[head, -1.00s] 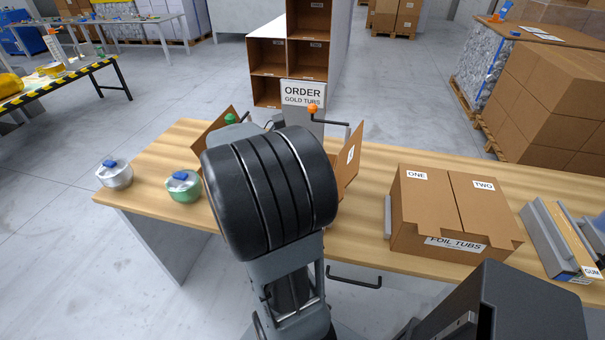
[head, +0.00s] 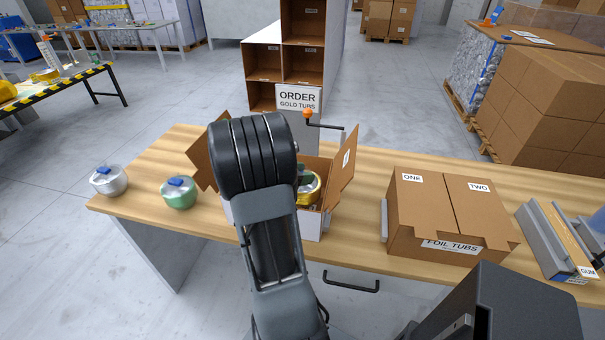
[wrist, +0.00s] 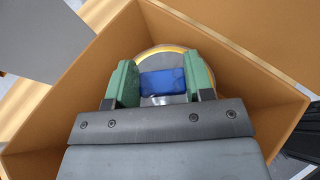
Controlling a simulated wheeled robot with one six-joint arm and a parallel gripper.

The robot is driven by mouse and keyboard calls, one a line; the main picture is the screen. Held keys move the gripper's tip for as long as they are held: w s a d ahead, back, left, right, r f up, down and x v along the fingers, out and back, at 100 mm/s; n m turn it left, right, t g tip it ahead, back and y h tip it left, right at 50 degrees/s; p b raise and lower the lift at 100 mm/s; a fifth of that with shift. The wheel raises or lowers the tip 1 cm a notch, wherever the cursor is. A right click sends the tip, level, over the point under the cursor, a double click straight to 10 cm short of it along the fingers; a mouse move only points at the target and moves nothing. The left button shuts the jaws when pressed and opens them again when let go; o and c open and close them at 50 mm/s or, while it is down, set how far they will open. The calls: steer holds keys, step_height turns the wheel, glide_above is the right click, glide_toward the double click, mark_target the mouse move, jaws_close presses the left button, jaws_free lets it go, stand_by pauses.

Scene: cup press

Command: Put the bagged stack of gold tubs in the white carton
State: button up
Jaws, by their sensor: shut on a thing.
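The white carton (head: 312,228) stands on the table with its brown flaps open. The bagged stack of gold tubs (head: 314,188) is inside the carton's opening, and only its gold right side shows past my arm in the head view. In the wrist view my gripper (wrist: 162,84) has its green fingers on both sides of the blue clip on the bag's top, shut on it. The stack's round gold rim (wrist: 178,50) shows beyond the fingers, between the brown flaps. Whether the stack touches the carton's floor is hidden.
A silver bagged stack (head: 109,181) and a green one (head: 179,193) stand on the table at left. A brown foil tubs box (head: 440,215) stands at right. The order sign (head: 298,99) and an orange-knobbed lever (head: 308,113) are behind the carton.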

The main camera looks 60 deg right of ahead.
steer(key=shift+f, duration=0.1)
steer(key=shift+f+b, duration=0.5)
steer(key=shift+b, duration=0.05)
steer(key=o, duration=1.2)
steer(key=shift+c, duration=0.2)
steer(key=shift+r, duration=0.1)
